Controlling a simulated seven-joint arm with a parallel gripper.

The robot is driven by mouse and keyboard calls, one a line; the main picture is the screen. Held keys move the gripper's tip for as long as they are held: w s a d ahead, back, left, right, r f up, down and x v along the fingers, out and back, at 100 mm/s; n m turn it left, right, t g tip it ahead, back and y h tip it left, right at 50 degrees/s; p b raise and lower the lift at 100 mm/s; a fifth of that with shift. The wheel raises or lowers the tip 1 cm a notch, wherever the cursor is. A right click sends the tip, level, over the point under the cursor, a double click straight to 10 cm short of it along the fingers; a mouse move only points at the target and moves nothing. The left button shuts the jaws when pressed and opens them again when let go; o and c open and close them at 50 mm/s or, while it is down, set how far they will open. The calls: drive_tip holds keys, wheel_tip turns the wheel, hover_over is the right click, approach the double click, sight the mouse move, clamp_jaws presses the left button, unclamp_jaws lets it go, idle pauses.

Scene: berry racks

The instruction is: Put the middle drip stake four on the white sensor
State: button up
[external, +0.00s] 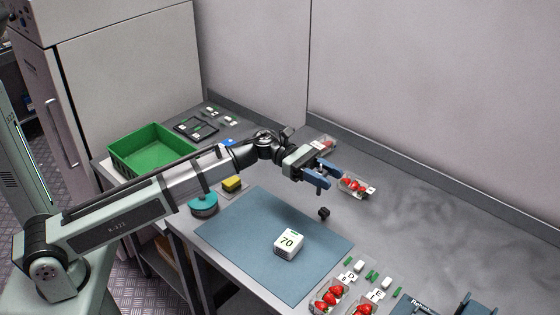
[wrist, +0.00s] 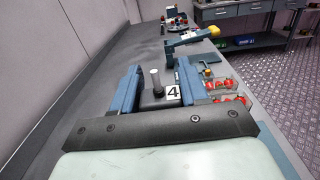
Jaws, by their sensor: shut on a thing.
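My gripper (external: 323,178) is above the table, beyond the far edge of the blue mat. In the wrist view its two blue fingers (wrist: 160,72) stand on either side of a dark piece with a white label "4" (wrist: 173,93), which I take as drip stake four. A grey pin with a black foot (wrist: 156,82) shows between the fingers too. In the external view the held piece is hard to make out. The white sensor (external: 288,243), a block reading "70", rests on the mat, below and left of my gripper, apart from it.
The blue mat (external: 235,240) is mostly bare. A small black knob (external: 323,213) shows near its far edge. Strawberry punnets stand beyond my gripper (external: 355,185) and at front right (external: 328,297). A green crate (external: 150,152), teal round item (external: 203,204) and yellow block (external: 232,184) are left.

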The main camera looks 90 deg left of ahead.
drive_tip(key=s+d+f+m+g+h, duration=0.1)
drive_tip(key=s+d+m+g+h, duration=0.4)
drive_tip(key=s, duration=0.3)
drive_tip(key=g+y, duration=0.1)
hover_over(292, 244)
drive_tip(key=shift+f, duration=5.1)
drive_tip(key=shift+f, duration=0.15)
drive_tip(key=o, duration=1)
drive_tip(key=shift+r, duration=0.2)
drive_tip(key=v, duration=1.2)
